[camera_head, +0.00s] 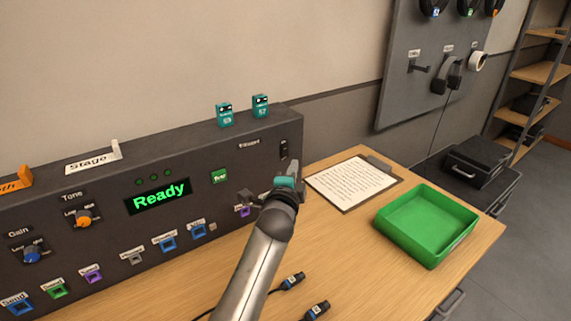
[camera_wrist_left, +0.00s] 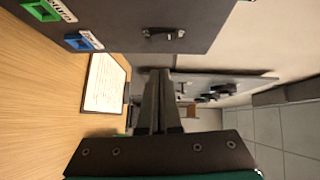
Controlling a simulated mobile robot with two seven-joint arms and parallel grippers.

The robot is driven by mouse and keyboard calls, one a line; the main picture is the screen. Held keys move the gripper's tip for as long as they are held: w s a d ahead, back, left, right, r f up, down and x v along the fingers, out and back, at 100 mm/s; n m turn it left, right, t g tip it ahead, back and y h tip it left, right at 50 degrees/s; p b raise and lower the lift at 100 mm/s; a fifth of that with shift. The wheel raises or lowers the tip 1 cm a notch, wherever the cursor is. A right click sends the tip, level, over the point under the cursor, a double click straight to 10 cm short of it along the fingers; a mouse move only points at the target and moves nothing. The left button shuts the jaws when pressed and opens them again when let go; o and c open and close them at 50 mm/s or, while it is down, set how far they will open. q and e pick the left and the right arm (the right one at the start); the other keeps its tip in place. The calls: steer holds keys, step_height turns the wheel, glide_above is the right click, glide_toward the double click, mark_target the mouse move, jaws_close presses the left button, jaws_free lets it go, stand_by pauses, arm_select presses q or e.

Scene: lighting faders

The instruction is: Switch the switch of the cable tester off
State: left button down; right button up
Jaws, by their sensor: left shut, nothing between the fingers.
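The cable tester appears to be the long dark console (camera_head: 115,240) against the wall, with a green "Ready" display (camera_head: 158,196). A small black switch (camera_head: 283,149) sits at the upper right of its front face. The switch also shows in the left wrist view (camera_wrist_left: 163,34); I cannot tell its position. My left gripper (camera_head: 256,196) is in front of the console's right end, below the switch in the head view. Its fingers (camera_wrist_left: 157,75) are shut with nothing between them, apart from the switch. My right gripper is not in view.
A clipboard (camera_head: 352,182) and an empty green tray (camera_head: 425,225) lie on the wooden table to the right. Two cable plugs (camera_head: 292,281) lie near my arm. Two teal boxes (camera_head: 224,115) stand on the console. A pegboard (camera_head: 425,85) hangs behind.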

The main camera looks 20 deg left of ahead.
mark_target(288, 154)
arm_select(q)
steer(key=shift+w+a+f+b, duration=0.2)
steer(key=shift+w+a, duration=0.65)
steer(key=shift+w, duration=0.2)
steer(key=shift+w+a+f+b, duration=0.15)
steer(key=shift+w+a+b, duration=0.05)
steer(key=shift+w+a, duration=0.75)
steer(key=shift+d, duration=0.1)
